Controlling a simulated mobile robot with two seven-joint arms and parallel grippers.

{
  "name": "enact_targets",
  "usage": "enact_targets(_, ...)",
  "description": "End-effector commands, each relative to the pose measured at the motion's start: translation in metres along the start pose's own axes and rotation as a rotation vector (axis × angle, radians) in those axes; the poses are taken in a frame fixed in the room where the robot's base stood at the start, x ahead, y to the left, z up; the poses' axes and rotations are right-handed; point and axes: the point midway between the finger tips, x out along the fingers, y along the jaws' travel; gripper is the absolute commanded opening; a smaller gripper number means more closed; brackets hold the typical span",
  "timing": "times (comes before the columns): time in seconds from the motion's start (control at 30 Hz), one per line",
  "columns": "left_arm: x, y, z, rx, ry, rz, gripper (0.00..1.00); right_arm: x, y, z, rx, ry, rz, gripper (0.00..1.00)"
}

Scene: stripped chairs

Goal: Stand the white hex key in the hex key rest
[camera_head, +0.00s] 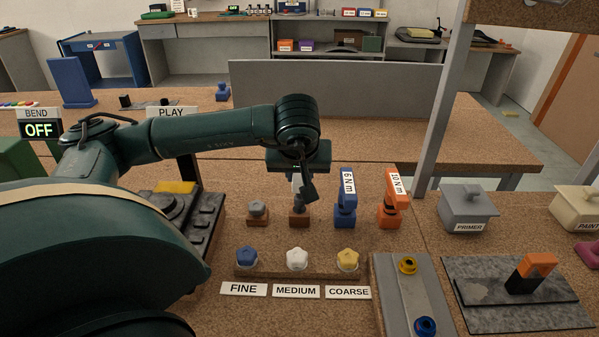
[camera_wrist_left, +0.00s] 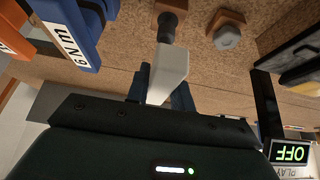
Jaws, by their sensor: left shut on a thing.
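My left gripper (camera_head: 304,188) is pointed down over the row of tools. It is shut on the white hex key, whose pale handle (camera_wrist_left: 168,75) shows between the fingers (camera_wrist_left: 162,95) in the left wrist view. The key's dark grey lower part (camera_wrist_left: 167,28) points to a small brown block (camera_wrist_left: 173,5), which looks like the hex key rest and shows in the head view (camera_head: 299,220). The key looks upright and its lower end meets the block; I cannot tell how deep it sits. My right gripper is not in view.
Left of it is a brown block with a grey hex piece (camera_head: 257,212). To the right stand a blue 6 Nm tool (camera_head: 345,205) and an orange 10 Nm tool (camera_head: 391,211). In front is a rack (camera_head: 275,271) with blue, white and yellow knobs.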

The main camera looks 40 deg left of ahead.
Motion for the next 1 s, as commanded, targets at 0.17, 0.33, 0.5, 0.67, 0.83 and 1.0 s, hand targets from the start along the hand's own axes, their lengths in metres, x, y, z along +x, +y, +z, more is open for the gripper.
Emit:
enact_targets(0.17,0.006,0.0,0.003,0.0,0.001,0.001,0.0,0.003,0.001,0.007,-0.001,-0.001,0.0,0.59)
enact_targets(0.33,0.01,0.0,0.006,0.0,0.001,0.001,0.0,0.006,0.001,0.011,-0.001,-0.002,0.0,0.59)
enact_targets(0.5,0.015,0.0,0.008,0.0,0.001,0.001,0.0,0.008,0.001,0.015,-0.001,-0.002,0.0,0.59)
enact_targets(0.67,0.019,0.0,0.011,-0.001,0.001,0.001,0.0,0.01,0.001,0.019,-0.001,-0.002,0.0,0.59)
enact_targets(0.83,0.023,0.0,0.013,-0.001,0.001,0.001,0.0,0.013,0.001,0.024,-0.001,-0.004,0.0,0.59)
enact_targets(1.0,0.028,0.0,0.016,0.0,0.001,0.002,0.0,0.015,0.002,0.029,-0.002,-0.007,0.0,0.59)
